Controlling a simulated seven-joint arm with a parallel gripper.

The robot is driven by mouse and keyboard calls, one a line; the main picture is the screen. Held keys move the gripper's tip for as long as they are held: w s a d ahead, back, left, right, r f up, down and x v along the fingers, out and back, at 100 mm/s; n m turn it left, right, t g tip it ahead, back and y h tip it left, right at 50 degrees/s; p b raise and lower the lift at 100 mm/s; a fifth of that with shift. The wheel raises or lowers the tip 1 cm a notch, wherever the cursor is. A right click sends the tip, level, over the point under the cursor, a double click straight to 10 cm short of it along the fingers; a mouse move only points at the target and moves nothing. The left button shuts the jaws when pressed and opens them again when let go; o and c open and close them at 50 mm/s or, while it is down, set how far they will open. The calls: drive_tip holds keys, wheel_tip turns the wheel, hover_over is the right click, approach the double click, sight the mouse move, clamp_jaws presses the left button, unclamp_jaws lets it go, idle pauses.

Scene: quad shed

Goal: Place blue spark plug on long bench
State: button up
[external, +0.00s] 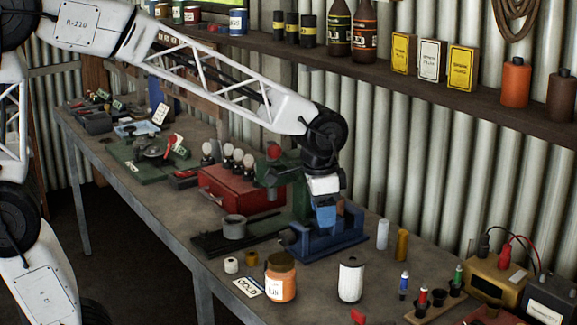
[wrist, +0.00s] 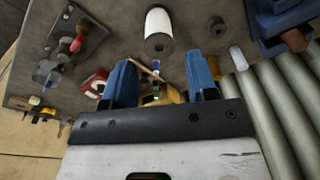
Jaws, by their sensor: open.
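A white spool (external: 350,281) and an orange jar (external: 281,277) stand near the bench's front. A red plug (external: 422,297) and a green plug (external: 457,277) stand near the blue one. The blue vise (external: 345,243) is close to my gripper. A yellow charger (external: 494,277) stands right.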

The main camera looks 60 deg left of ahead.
drive_tip(key=w+d+f+m, duration=0.2)
drive_tip(key=w+d+f, duration=0.2)
drive_tip(key=w+d, duration=0.3)
drive_tip(key=m+g, duration=0.1)
drive_tip(key=m, duration=0.1)
hover_over(406, 271)
wheel_tip(406, 271, down, 6)
drive_tip(key=shift+r, duration=0.1)
drive_tip(key=shift+f, duration=1.3)
drive_tip(key=shift+f, duration=0.1)
drive_tip(key=shift+f, duration=2.55)
